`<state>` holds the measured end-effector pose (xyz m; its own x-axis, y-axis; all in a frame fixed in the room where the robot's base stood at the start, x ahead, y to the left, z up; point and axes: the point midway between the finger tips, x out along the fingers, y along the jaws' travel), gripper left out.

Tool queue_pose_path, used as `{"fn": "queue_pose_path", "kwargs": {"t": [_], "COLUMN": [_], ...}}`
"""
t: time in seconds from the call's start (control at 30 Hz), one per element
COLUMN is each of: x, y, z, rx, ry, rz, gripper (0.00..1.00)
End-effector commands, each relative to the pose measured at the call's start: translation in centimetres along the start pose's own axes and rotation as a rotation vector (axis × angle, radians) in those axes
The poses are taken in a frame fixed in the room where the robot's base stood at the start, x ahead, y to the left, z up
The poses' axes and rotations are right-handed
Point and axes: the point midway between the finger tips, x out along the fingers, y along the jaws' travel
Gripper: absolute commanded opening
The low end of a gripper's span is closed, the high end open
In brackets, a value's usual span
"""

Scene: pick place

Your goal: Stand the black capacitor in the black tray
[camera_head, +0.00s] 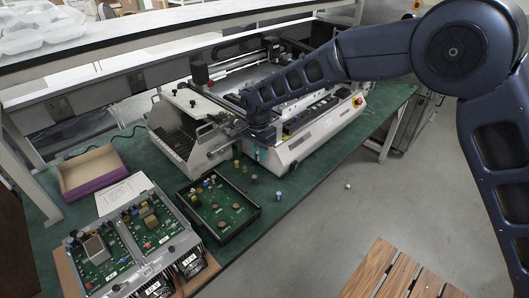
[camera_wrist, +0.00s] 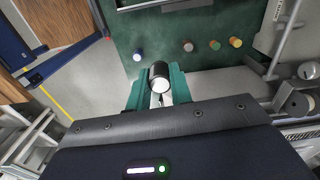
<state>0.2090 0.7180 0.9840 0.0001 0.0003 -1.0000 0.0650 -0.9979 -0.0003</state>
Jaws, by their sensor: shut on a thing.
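The black capacitor (camera_wrist: 161,73), a dark cylinder with a pale end, sits between the teal fingers of my gripper (camera_wrist: 158,84) in the wrist view. My gripper is shut on it. In the head view my gripper (camera_head: 258,152) is near the front edge of the green mat, behind and right of the black tray; the capacitor is too small to make out there. The black tray (camera_head: 243,225) holds a green circuit board with several parts on it.
Several small coloured capacitors (camera_head: 254,179) stand on the mat between the tray and my gripper; one (camera_head: 278,195) stands nearer the edge. A large white machine (camera_head: 300,135) is behind. An open metal case with boards (camera_head: 165,245) is left of the tray, and a purple box (camera_head: 92,175) beyond.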

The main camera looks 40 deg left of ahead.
Motion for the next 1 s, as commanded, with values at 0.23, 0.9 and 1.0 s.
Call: {"fn": "queue_pose_path", "kwargs": {"t": [0.23, 0.9, 1.0], "x": [3.2, 7.4, 7.8], "y": [-0.4, 0.8, 0.7], "z": [9.2, 20.2, 20.2], "rx": [-0.203, -0.46, -0.46], "ry": [0.0, 0.0, 0.0], "rz": [0.003, 0.0, 0.0], "gripper": [0.0, 0.0, 0.0]}}
